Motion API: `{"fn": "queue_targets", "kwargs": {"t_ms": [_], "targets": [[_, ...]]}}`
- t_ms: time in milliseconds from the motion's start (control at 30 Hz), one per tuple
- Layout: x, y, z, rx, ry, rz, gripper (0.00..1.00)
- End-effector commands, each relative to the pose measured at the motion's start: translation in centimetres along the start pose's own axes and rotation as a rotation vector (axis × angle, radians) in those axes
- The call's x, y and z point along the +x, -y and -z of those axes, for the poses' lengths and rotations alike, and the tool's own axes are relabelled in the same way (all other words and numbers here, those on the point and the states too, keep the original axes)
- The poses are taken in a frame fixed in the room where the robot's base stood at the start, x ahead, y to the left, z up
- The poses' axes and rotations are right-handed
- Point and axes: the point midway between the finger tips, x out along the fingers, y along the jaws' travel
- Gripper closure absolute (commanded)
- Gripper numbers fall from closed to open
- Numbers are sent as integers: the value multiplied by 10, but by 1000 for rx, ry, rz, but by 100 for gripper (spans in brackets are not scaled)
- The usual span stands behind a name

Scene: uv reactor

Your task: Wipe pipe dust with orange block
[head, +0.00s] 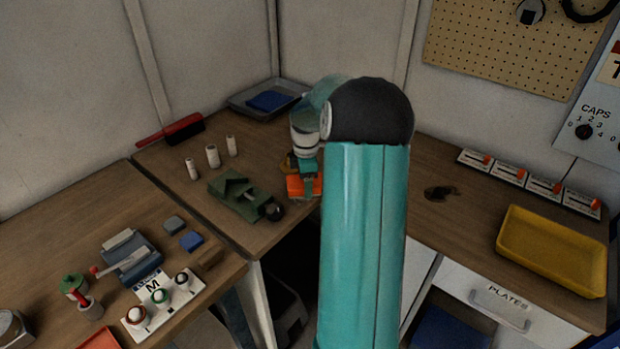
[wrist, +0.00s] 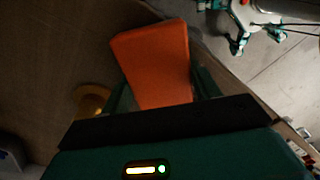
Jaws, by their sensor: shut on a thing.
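My gripper (head: 303,172) is shut on the orange block (head: 303,187). I cannot make out any dust. My arm hides part of the worktop.
The dark green device (head: 238,196) and several pale cylinders (head: 212,156) stand left of my gripper. A grey tray (head: 238,103) with a blue cloth is behind. A yellow tray (head: 512,261) and a small dark object (head: 440,193) lie on the right worktop, which has clear room between.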

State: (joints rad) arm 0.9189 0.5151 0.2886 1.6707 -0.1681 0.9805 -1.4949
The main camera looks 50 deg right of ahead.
Motion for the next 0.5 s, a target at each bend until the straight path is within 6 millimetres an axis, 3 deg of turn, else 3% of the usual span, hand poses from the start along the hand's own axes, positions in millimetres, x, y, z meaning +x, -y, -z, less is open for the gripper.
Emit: {"fn": "queue_targets", "kwargs": {"t_ms": [500], "targets": [[-1,18,20,-1,0,0,57]]}}
